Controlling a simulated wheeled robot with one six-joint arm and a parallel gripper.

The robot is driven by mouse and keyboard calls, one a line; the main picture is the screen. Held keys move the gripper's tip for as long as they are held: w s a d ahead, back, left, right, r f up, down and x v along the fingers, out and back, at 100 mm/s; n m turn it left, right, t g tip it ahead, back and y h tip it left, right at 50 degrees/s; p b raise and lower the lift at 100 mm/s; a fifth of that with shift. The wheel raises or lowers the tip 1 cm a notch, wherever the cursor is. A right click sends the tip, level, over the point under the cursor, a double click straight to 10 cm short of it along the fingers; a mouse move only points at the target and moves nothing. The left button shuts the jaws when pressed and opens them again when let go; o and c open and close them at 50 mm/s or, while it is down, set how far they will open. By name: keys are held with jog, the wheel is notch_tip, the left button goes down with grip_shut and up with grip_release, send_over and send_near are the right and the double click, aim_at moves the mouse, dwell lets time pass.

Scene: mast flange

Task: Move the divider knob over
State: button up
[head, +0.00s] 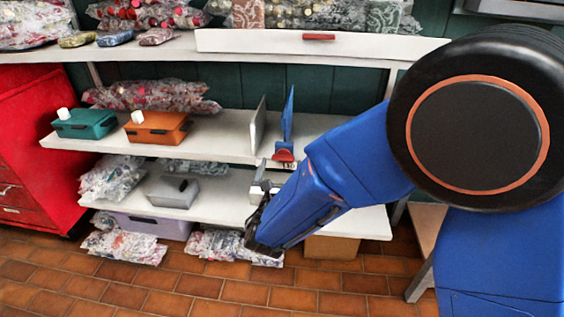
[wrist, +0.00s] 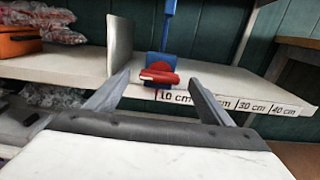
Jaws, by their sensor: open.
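The divider is a blue upright piece on the middle shelf, with a red knob (head: 284,155) at its foot by the shelf's front edge. In the wrist view the red knob (wrist: 158,76) is ahead, between the lines of my two fingers, near the 10 cm mark of a printed scale (wrist: 240,103). A pale upright panel (wrist: 120,46) stands just left of the divider. My gripper (wrist: 153,90) is open and empty, with its fingers spread and apart from the knob. In the head view my gripper (head: 262,212) is in front of the shelves, lower than the knob.
The middle shelf (head: 220,147) is bare beside the divider; an orange box (head: 157,127) and a teal box (head: 84,124) stand to its left. A grey box (head: 173,190) sits on the shelf below. The upper shelf (head: 150,50) overhangs.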

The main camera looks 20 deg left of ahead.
aim_at(283, 158)
jog(key=shift+x, duration=1.5)
jog(key=c, duration=1)
jog(key=shift+c, duration=0.2)
